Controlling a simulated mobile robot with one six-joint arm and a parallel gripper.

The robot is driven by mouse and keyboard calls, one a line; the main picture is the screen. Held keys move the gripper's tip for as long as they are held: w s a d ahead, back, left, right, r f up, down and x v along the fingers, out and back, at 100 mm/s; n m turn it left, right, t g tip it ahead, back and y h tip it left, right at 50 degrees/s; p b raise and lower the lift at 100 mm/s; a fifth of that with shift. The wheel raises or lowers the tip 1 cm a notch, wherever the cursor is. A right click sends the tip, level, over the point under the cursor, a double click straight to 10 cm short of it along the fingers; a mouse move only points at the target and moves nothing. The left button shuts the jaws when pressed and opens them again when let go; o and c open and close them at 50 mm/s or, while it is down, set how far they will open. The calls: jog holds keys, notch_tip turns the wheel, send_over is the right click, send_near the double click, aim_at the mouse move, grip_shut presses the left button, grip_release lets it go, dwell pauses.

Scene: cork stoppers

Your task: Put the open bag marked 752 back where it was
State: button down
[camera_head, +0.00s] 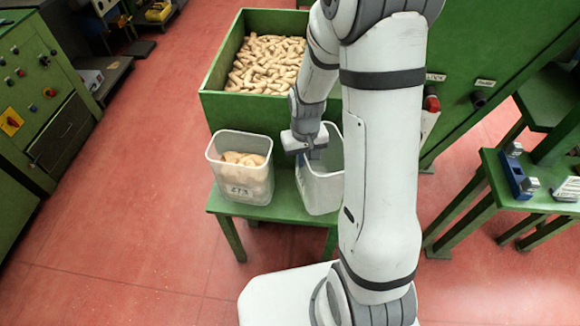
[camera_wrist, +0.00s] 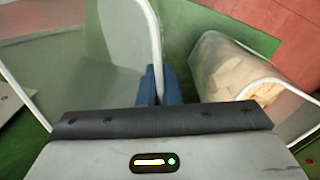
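An open, pale translucent container (camera_head: 318,186) stands on the right of the small green table, partly behind my arm. I see no readable 752 on it. It looks empty in the wrist view (camera_wrist: 112,75). My gripper (camera_head: 304,150) is at its left rim. In the wrist view the blue fingertips (camera_wrist: 162,84) lie close together with the container's thin wall between them, so they look shut on it. A second open container (camera_head: 236,188) with corks stands to the left, with dark digits that seem to read 673. It also shows in the wrist view (camera_wrist: 211,66).
The small green table (camera_head: 258,212) has a narrow gap between the two containers. Behind it is a big green bin (camera_head: 222,108) full of corks. A green bench (camera_head: 505,190) with a blue device (camera_head: 518,178) stands right. Red floor is clear at left.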

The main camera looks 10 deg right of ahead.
notch_tip(320, 180, down, 4)
jog(key=shift+w, duration=0.15)
dwell(0.3)
jog(key=shift+f, duration=0.25)
jog(key=c, duration=1.6)
grip_release()
jog(key=shift+r, duration=0.15)
